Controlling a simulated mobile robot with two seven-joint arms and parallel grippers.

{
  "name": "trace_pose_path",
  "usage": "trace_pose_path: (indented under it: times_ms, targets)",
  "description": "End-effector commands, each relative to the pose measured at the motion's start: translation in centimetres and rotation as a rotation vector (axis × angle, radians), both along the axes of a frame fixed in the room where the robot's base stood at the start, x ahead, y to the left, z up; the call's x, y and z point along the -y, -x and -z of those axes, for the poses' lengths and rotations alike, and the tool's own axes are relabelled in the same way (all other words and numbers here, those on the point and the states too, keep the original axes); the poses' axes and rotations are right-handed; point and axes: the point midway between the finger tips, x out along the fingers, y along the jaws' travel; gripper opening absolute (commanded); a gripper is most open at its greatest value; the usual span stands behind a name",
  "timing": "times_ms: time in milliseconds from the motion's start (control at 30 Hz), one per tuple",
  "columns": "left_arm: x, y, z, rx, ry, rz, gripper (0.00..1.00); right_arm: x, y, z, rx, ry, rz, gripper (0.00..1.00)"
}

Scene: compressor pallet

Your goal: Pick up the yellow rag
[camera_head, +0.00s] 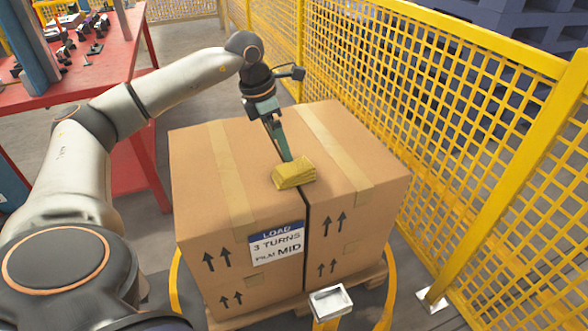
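The yellow rag (294,174) is a small folded block on top of the cardboard boxes, near the front part of the seam between them. My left arm reaches in from the left, and my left gripper (286,158) points down at the rag. Its fingertips meet the rag's back edge in the picture. I cannot tell whether the fingers are open or shut, or whether they touch the rag. My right gripper is not in view.
Two cardboard boxes (240,185) stand side by side on a wooden pallet (262,318). A yellow mesh fence (450,130) runs close along the right. A red table (110,62) with small dark parts stands at the back left.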

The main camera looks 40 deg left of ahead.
Motion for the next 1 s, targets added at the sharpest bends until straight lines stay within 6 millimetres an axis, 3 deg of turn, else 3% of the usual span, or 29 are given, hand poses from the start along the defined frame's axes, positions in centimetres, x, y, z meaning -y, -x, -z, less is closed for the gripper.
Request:
trace_pose_path:
  times_ms: [100, 367, 633, 967, 1000]
  targets:
    - [0.4, -0.5, 2.2, 0.0, 0.001, 0.001, 1.0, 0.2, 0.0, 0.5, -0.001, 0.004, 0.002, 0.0]
    - [0.8, -1.0, 4.2, 0.0, 0.003, 0.002, 1.0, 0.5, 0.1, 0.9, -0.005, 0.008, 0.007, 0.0]
    - [1.6, -2.0, 7.9, 0.001, 0.003, 0.001, 1.0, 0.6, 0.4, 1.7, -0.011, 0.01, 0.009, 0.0]
    - [1.7, -2.1, 8.4, 0.002, 0.003, 0.001, 1.0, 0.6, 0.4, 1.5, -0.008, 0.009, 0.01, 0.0]
    - [1.7, -2.1, 8.4, 0.002, 0.003, 0.001, 0.95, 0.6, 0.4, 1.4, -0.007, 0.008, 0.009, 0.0]
